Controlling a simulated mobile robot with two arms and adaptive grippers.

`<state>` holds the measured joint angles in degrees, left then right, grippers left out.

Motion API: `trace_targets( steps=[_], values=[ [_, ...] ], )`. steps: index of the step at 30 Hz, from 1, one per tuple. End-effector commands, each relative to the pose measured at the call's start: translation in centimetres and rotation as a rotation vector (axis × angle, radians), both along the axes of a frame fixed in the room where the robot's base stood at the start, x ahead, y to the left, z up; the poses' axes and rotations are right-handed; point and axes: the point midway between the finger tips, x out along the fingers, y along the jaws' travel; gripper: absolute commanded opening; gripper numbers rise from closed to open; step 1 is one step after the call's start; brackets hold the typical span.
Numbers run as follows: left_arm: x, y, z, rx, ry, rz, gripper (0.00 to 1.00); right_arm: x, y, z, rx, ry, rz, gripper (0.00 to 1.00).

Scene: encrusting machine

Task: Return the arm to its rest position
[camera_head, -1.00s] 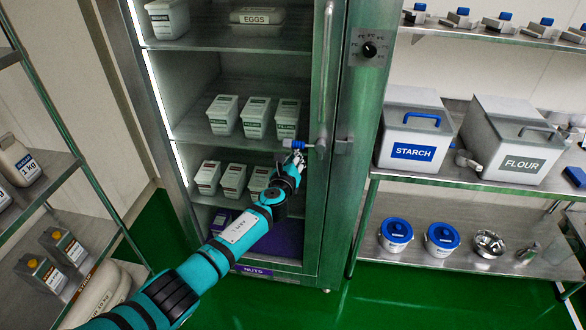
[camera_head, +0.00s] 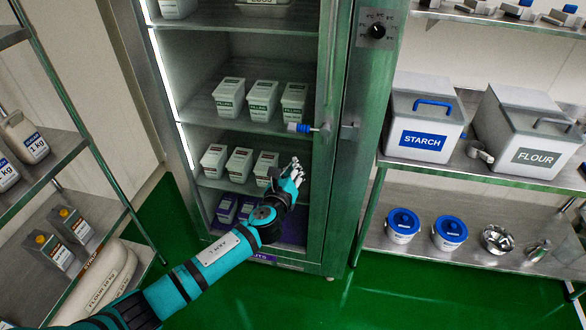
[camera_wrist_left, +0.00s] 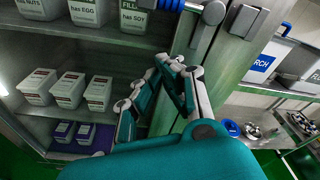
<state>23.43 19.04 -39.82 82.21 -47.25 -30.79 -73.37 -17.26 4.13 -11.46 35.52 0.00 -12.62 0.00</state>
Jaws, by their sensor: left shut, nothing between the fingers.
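My left arm, teal with black bands, comes in from the lower left in the head view. My left gripper (camera_head: 294,168) is shut and empty, in front of the lower part of the steel cabinet (camera_head: 345,160). It is below the blue-gripped handle (camera_head: 300,128) on the cabinet's door frame and apart from it. In the left wrist view the gripper (camera_wrist_left: 172,66) shows its fingers close together, below the metal handle fittings (camera_wrist_left: 213,13). My right gripper is not in view.
To the right, a shelf (camera_head: 480,160) holds the starch bin (camera_head: 424,118) and flour bin (camera_head: 527,131). A rack (camera_head: 85,165) stands at left. Green floor (camera_head: 335,300) is clear in front.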

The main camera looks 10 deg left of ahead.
Motion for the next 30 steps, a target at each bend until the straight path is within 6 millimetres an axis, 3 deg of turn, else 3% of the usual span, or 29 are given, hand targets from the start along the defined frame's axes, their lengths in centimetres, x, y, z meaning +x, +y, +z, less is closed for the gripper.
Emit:
trace_targets(
  steps=[16, 19, 23, 26, 30],
  values=[
    [-0.3, 0.0, 0.0, 0.001, 0.001, -0.001, 0.00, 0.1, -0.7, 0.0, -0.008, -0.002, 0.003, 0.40],
    [-0.5, 0.3, -1.1, -0.021, 0.021, 0.008, 0.00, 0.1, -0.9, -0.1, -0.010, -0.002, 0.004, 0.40],
    [-1.7, 1.5, -6.4, -0.144, 0.125, 0.053, 0.00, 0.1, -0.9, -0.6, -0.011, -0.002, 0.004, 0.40],
    [-3.9, 2.9, -13.0, -0.312, 0.254, 0.128, 0.00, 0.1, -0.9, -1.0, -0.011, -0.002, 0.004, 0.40],
    [-8.7, 4.9, -22.5, -0.577, 0.432, 0.280, 0.00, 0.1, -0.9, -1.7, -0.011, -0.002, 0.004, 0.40]
  ],
)
